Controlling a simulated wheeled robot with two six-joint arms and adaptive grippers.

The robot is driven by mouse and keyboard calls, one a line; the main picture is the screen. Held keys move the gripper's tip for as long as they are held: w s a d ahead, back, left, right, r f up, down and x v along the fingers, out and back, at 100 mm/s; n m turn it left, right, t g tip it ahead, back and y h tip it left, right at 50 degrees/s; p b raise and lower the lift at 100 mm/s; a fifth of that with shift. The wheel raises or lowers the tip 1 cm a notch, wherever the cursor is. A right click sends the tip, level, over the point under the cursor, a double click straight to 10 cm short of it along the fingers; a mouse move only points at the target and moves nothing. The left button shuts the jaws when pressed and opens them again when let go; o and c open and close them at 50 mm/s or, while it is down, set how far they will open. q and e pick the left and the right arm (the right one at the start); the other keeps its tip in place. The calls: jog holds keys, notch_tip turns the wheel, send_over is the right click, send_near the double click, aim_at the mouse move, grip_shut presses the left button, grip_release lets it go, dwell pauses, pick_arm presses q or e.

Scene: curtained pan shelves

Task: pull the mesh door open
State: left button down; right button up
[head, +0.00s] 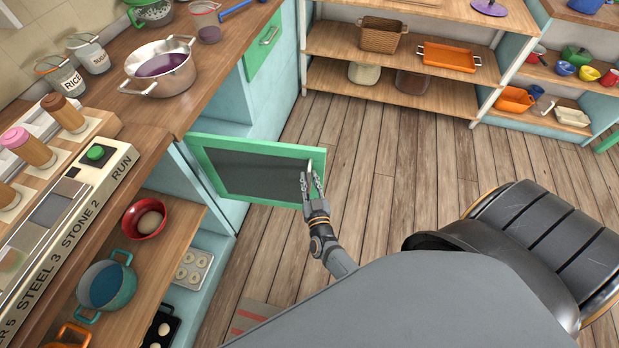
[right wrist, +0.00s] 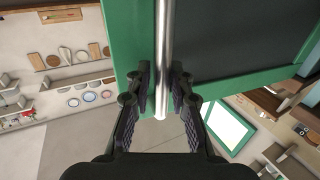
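The mesh door (head: 258,172) has a green frame around a dark panel. It stands swung out from the teal cabinet, over the wooden floor. My right gripper (head: 312,186) is at the door's free edge. In the right wrist view, the upright metal handle (right wrist: 164,45) runs down between the fingers of my right gripper (right wrist: 162,82), with a finger pad close against each side. The door's green frame (right wrist: 125,45) and dark panel lie just behind. My left gripper is not in view.
A wooden counter (head: 215,65) holds a steel pot (head: 160,67) and jars. Open shelves below hold a teal pot (head: 106,285) and a red bowl (head: 145,219). More shelves (head: 345,40) stand at the back. The floor (head: 400,150) right of the door is clear.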

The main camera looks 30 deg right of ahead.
jog(key=v, duration=0.7)
jog(key=shift+d, duration=0.15)
jog(key=s+a+f+n+g+y, duration=0.1)
jog(key=s+f+n+g+y, duration=0.25)
jog(key=f, duration=0.75)
jog(key=s+f+g+y, duration=0.2)
jog(key=s+f+g, duration=0.2)
jog(key=s+f, duration=0.5)
jog(key=s+d+f+g, duration=0.3)
jog(key=s+f, duration=0.3)
jog(key=s, duration=0.3)
jog(key=s+d+f+g, duration=0.4)
jog(key=s+f, duration=0.3)
jog(key=s, duration=0.3)
jog(key=shift+g+h, duration=0.35)
jog(key=shift+g, duration=0.4)
